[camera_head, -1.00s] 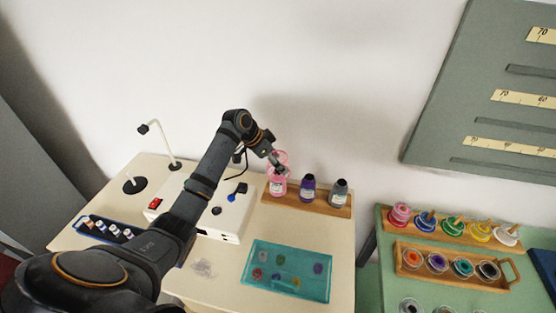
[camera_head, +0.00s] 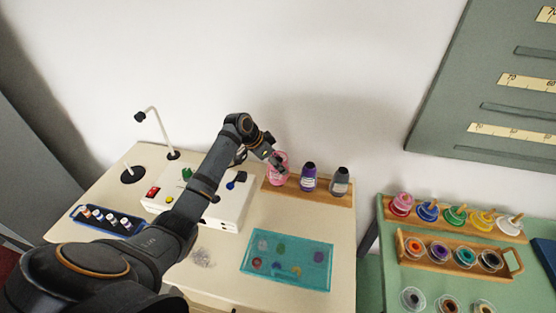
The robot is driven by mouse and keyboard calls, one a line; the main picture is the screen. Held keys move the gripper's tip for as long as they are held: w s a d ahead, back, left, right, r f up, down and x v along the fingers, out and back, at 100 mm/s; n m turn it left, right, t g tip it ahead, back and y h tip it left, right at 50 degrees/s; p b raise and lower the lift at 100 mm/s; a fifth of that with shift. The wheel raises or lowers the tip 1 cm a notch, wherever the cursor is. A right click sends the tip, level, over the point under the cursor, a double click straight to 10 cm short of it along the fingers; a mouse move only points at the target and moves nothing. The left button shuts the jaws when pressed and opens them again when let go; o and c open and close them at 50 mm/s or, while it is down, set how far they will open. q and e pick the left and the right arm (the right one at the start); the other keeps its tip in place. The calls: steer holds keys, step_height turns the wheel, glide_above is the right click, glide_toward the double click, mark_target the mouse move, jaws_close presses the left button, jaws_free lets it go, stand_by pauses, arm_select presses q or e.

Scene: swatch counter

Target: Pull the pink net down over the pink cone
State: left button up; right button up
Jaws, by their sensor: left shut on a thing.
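The pink cone (camera_head: 277,181) stands upright at the left end of a wooden rack. The pink net (camera_head: 280,154) shows as a translucent pink sleeve around the cone's upper part; where its lower edge lies is too small to tell. My left gripper (camera_head: 279,165) is at the net, shut on it, and its fingers hide part of the net and cone. My right gripper is out of view.
A purple cone (camera_head: 309,178) and a grey cone (camera_head: 340,182) stand just right on the same rack (camera_head: 325,195). A white box with buttons (camera_head: 228,213) lies close below my left arm. A teal tray (camera_head: 250,266) is in front.

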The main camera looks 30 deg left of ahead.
arm_select(q)
steer(key=shift+f+b, duration=0.4)
steer(key=shift+f, duration=0.7)
steer(key=o, duration=0.8)
steer(key=shift+o, duration=0.2)
steer(key=v, duration=1.2)
steer(key=shift+d, duration=0.1)
